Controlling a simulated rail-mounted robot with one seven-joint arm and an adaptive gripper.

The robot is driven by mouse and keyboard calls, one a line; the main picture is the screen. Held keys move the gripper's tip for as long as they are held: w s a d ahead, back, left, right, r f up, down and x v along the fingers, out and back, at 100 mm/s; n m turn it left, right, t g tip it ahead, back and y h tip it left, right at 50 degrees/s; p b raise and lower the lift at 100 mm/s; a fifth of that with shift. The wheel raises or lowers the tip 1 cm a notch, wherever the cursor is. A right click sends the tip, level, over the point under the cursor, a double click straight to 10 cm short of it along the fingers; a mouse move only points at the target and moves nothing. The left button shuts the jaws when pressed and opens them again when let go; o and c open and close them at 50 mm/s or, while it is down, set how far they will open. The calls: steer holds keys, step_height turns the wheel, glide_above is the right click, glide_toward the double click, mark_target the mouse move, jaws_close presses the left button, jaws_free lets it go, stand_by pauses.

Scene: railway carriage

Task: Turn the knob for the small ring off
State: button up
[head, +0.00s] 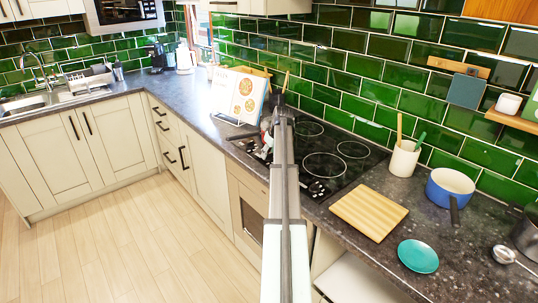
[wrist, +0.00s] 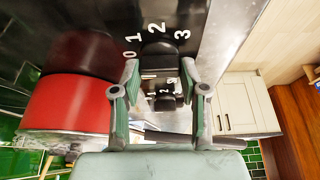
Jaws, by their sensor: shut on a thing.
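The black glass hob (head: 350,157) carries pale ring outlines, with knobs (head: 318,189) along its front edge. In the wrist view, my gripper (wrist: 161,70) has its two fingers around a black knob (wrist: 160,52) marked 0, 1, 2 and 3. The gripper is shut on this knob. A second dark knob (wrist: 166,99) with its own numbers shows between the fingers, closer to the palm. I cannot tell which ring the held knob serves. The knob's exact pointer setting is unclear.
A red pot (wrist: 68,103) stands close on the left in the wrist view. In the head view, a cookbook (head: 238,95) stands behind the hob. A wooden board (head: 368,212), teal plate (head: 418,256) and blue pan (head: 450,187) lie to the right.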

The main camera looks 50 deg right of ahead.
steer(key=shift+n, duration=0.3)
steer(key=o, duration=1.1)
steer(key=shift+o, duration=0.2)
steer(key=shift+r, duration=0.1)
steer(key=v, duration=1.1)
steer(key=shift+s+r, duration=0.2)
steer(key=shift+r, duration=0.15)
steer(key=shift+d, duration=0.1)
